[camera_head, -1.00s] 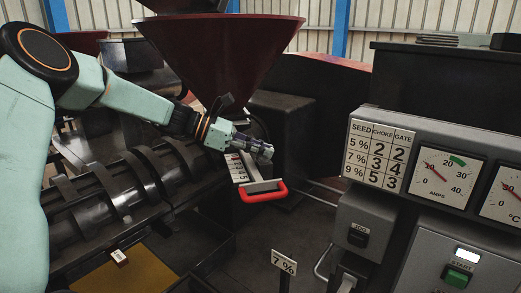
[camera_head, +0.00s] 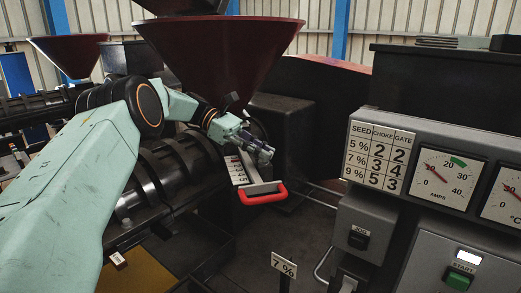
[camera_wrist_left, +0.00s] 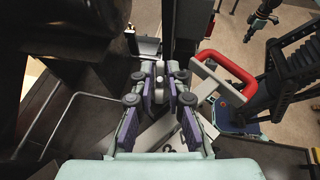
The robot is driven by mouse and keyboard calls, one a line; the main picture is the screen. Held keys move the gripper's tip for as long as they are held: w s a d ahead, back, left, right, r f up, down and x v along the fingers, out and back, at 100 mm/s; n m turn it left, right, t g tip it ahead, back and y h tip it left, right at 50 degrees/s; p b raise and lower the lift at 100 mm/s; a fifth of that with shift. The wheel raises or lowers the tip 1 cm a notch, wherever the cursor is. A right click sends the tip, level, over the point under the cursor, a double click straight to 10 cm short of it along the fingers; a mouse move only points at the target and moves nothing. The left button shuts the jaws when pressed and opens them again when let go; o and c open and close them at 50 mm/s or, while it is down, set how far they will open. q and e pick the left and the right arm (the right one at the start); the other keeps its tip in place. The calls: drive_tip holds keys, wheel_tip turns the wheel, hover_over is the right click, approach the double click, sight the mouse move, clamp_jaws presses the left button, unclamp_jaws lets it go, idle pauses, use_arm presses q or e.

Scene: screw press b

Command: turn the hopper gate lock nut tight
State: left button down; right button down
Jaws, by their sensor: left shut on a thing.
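The hopper gate has a red handle (camera_head: 264,196) on a pale metal slide and a white number scale (camera_head: 237,171), below the dark red hopper (camera_head: 215,55). The handle also shows in the left wrist view (camera_wrist_left: 228,73). My left gripper (camera_head: 262,151) is at the gate, just above the handle and slide. In the left wrist view its purple-padded fingers (camera_wrist_left: 159,86) are shut around a small metal piece (camera_wrist_left: 159,70), which appears to be the lock nut. The fingers hide most of it, so its seating cannot be seen.
A ribbed black press barrel (camera_head: 165,175) runs beside my left arm. A control panel (camera_head: 430,160) with a seed, choke and gate table (camera_head: 378,157) and dials stands at right. A "7 %" sign (camera_head: 284,264) stands in front.

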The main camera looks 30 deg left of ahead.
use_arm(q)
drive_tip(key=shift+s+f, duration=0.15)
drive_tip(key=shift+f, duration=0.2)
idle(0.3)
drive_tip(key=c, duration=1.7)
unclamp_jaws()
drive_tip(key=shift+d, duration=0.1)
drive_tip(key=shift+o, duration=1.3)
drive_tip(key=shift+r, duration=0.25)
drive_tip(key=shift+r, duration=0.2)
wheel_tip(320, 180, up, 9)
drive_tip(key=shift+r, duration=0.2)
drive_tip(key=shift+o, duration=0.3)
